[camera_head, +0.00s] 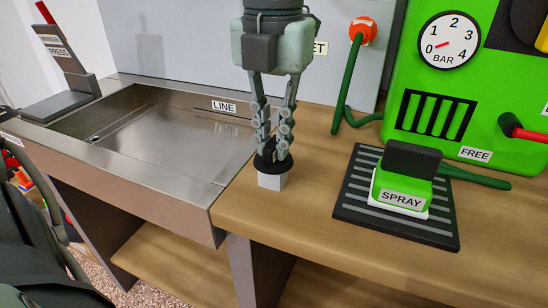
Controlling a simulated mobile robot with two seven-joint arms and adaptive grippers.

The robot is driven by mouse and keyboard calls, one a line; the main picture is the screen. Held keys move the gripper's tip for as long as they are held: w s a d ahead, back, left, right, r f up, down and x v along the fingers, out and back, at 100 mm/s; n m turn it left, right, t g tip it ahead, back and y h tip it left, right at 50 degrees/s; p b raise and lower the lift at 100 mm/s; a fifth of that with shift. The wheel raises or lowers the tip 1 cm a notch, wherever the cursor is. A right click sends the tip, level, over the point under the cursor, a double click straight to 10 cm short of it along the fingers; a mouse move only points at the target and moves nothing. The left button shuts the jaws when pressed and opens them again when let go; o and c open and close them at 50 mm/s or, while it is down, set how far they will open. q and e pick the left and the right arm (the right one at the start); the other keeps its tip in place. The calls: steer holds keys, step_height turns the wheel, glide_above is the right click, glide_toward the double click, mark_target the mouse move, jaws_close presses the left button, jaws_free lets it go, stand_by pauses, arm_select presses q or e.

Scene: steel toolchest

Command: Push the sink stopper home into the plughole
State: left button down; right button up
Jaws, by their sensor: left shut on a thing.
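My left gripper (272,150) points straight down over the worktop, just right of the sink. It is shut on the black stopper (266,165), a dark round piece between its fingertips. A small white block (272,182) shows directly below the stopper; I cannot tell whether they touch. The steel sink (222,196) is a shallow basin on the left. A small dark spot at the left of its floor may be the plughole (94,138), but it is too small to tell. My right gripper is not in view.
A grey press (67,85) with a red-tipped lever stands behind the sink's left end. Right of my gripper, a green spray block (403,190) sits on a striped dark mat (446,238). A green gauge panel (398,80) and green hose (345,90) stand behind.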

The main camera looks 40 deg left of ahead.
mark_target(273, 141)
arm_select(q)
steer(key=shift+r, duration=0.5)
steer(key=shift+r+p, duration=1.15)
steer(key=shift+r, duration=0.65)
